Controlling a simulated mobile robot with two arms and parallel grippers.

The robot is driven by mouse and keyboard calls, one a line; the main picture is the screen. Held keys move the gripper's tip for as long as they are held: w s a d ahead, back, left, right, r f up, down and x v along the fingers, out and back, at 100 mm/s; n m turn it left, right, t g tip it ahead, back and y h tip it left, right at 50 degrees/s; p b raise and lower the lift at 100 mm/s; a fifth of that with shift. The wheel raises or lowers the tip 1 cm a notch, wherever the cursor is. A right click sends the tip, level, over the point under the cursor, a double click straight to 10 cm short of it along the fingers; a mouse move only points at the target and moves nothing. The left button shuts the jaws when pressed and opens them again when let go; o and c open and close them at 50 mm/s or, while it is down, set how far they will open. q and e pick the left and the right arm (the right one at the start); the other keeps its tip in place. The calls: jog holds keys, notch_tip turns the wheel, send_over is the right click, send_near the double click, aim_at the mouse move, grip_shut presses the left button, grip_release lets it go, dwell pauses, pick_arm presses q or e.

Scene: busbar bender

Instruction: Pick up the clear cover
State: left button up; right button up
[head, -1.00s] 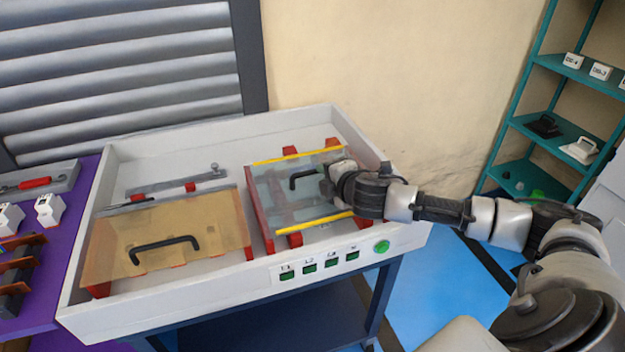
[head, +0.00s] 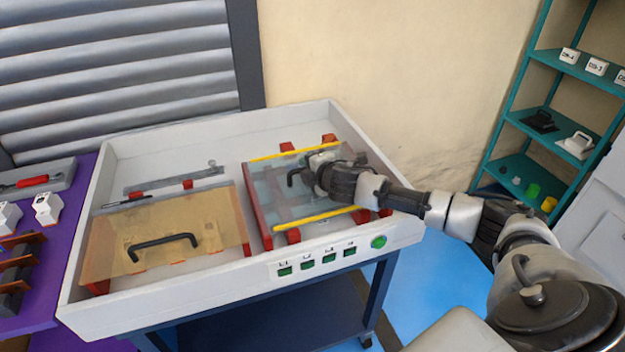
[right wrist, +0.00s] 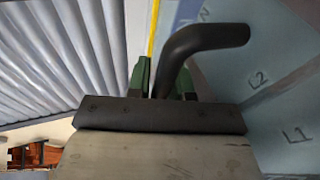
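The clear cover (head: 281,186) is a see-through bluish panel with yellow strips on its far and near edges. It lies over the red supports in the right half of the white tray. Its black handle (head: 293,178) is partly hidden by my right gripper (head: 314,178), which reaches in from the right. In the right wrist view the bent black handle (right wrist: 205,40) rises between the two green fingers of my right gripper (right wrist: 166,78). A narrow gap shows beside the left finger, so the gripper looks open around the handle. My left gripper is not in view.
An amber cover (head: 165,225) with its own black handle lies in the tray's left half. The white tray (head: 190,290) has raised walls and green buttons in front. A purple table (head: 62,265) is at left, teal shelves (head: 547,60) at right.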

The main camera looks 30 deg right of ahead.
grip_shut()
jog(key=shift+r, duration=0.15)
